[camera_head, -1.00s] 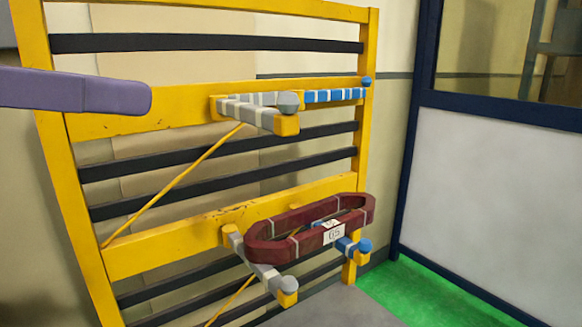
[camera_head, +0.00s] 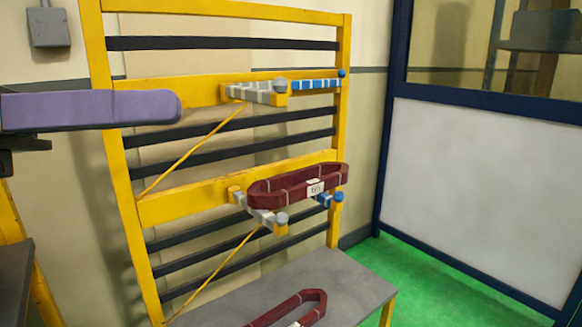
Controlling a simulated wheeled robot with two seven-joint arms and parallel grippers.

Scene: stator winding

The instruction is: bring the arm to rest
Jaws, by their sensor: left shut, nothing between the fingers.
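My left gripper (camera_head: 150,108) comes in from the left edge as a long purple finger pointing right. It is shut and holds nothing. It appears in front of the left part of the yellow rack (camera_head: 120,200), apart from the coils. My right gripper is not in view.
A dark red coil (camera_head: 262,189) with a white label rests on the rack's lower pegs. The upper grey peg (camera_head: 252,96) and blue-striped peg (camera_head: 312,85) are bare. Another red coil (camera_head: 315,297) lies on the grey table (camera_head: 365,290). Green floor (camera_head: 430,280) shows at right.

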